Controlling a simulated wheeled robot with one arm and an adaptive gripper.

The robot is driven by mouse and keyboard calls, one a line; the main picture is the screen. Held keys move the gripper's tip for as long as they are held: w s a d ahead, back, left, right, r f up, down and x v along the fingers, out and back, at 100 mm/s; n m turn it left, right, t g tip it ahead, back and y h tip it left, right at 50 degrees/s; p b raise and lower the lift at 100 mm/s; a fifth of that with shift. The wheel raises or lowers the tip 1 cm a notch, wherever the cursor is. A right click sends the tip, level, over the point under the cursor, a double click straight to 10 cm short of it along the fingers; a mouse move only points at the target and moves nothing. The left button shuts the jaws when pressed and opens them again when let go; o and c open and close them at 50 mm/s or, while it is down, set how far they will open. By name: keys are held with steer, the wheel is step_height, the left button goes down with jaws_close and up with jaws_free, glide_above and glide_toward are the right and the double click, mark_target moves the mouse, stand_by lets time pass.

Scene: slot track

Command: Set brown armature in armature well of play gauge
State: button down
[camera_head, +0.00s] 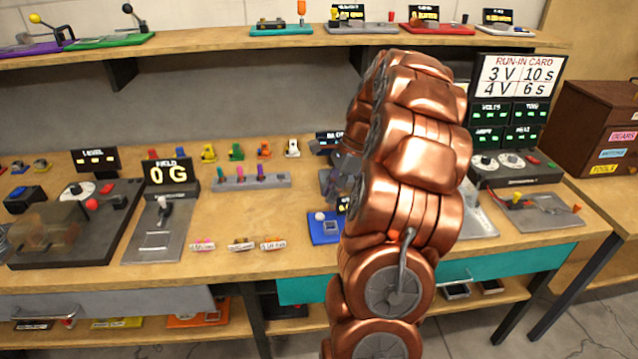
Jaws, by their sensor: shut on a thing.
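A small brown piece (242,244) with a pale label, which looks like the brown armature, lies near the table's front edge between a similar pink piece (203,245) and an orange one (272,243). My copper arm rises through the picture and bends over at the top. Greyish parts (346,166) just left of the arm may belong to my gripper. Its fingertips and anything between them are hidden behind the arm. I cannot clearly identify the play gauge. A blue plate (325,240) with a white ball and a square recess stands left of the arm, partly covered.
A field meter with a 0 G display (168,173) and a dark level device (75,245) stand at the left. A grey rack (265,181) with coloured pegs stands behind the small pieces. A run-in card station (515,170) is at the right. Bare table shows around the pieces.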

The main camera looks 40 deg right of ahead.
mark_target(334, 208)
steer(key=shift+w, duration=0.1)
steer(key=shift+f+b, duration=1.2)
steer(key=shift+f, duration=2.55)
steer(key=shift+f, duration=0.2)
steer(key=c, duration=1.1)
jaws_free()
steer(key=shift+o, duration=0.2)
steer(key=shift+r, duration=0.1)
steer(key=v, duration=1.2)
